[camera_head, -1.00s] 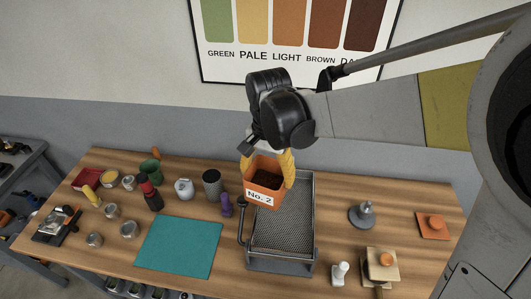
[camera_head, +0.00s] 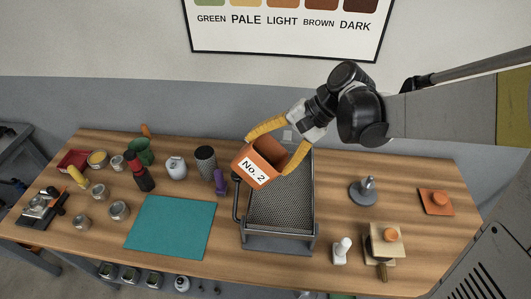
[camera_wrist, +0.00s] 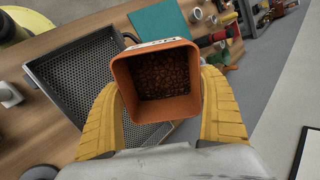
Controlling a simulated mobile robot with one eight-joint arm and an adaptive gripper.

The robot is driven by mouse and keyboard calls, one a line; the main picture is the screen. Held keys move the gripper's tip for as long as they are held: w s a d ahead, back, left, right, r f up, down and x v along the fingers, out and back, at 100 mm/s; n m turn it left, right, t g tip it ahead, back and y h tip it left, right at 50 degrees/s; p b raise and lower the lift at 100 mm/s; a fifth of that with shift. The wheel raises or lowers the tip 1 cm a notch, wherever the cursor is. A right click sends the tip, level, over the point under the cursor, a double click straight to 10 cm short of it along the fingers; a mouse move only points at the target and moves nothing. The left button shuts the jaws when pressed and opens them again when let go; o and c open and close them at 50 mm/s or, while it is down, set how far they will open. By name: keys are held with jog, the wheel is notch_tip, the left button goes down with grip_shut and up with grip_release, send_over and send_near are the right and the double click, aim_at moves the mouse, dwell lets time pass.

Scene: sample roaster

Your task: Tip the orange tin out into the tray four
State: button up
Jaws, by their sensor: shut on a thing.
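The orange tin (camera_head: 258,164) carries a "No. 2" label and is square and open-topped. My gripper (camera_head: 277,145) is shut on it, with a yellow finger on each side, and holds it above the tray's left back part. The tin is tilted in the head view. The wrist view looks into the tin (camera_wrist: 112,80), where brown beans (camera_wrist: 162,75) lie at the bottom. The metal tray (camera_head: 280,243) has a perforated floor and a handle on its left side. It also shows in the wrist view (camera_wrist: 88,58), partly hidden by the tin. No beans are visible on its floor.
A teal mat (camera_head: 170,228) lies left of the tray. A purple bottle (camera_head: 220,182) and a dark perforated cup (camera_head: 206,160) stand close to the tray's left. A grey tamper-like piece (camera_head: 364,191) and a white shaker (camera_head: 342,250) stand to its right.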

aim_at(285, 161)
jog(key=shift+d+f+y+b, duration=0.15)
jog(key=shift+d+y+b, duration=0.2)
jog(key=shift+y+b, duration=0.85)
jog(key=d+f+y+b, duration=0.1)
jog(key=y+b, duration=0.1)
jog(key=b, duration=0.2)
jog(key=d+y+b, duration=0.1)
jog(key=y+b, duration=0.1)
jog(key=b, duration=0.2)
jog(key=shift+f, duration=0.35)
jog(key=y+b, duration=0.1)
jog(key=b, duration=0.2)
jog(key=d+f+y+b, duration=0.1)
jog(key=y+b, duration=0.1)
jog(key=b, duration=0.1)
jog(key=shift+s+d+f+t, duration=0.1)
jog(key=shift+d+f+t, duration=0.05)
jog(key=shift+t, duration=0.15)
jog(key=y, duration=0.1)
jog(key=d+y, duration=0.1)
jog(key=shift+d+f+y, duration=0.15)
jog(key=shift+f+y, duration=0.15)
jog(key=d+y, duration=0.1)
jog(key=y, duration=0.2)
jog(key=shift+s+d+f+y, duration=0.1)
jog(key=shift+d+f+y, duration=0.05)
jog(key=shift+d+y, duration=0.2)
notch_tip(285, 161, up, 3)
jog(key=shift+r+p, duration=0.1)
jog(key=shift+p, duration=0.55)
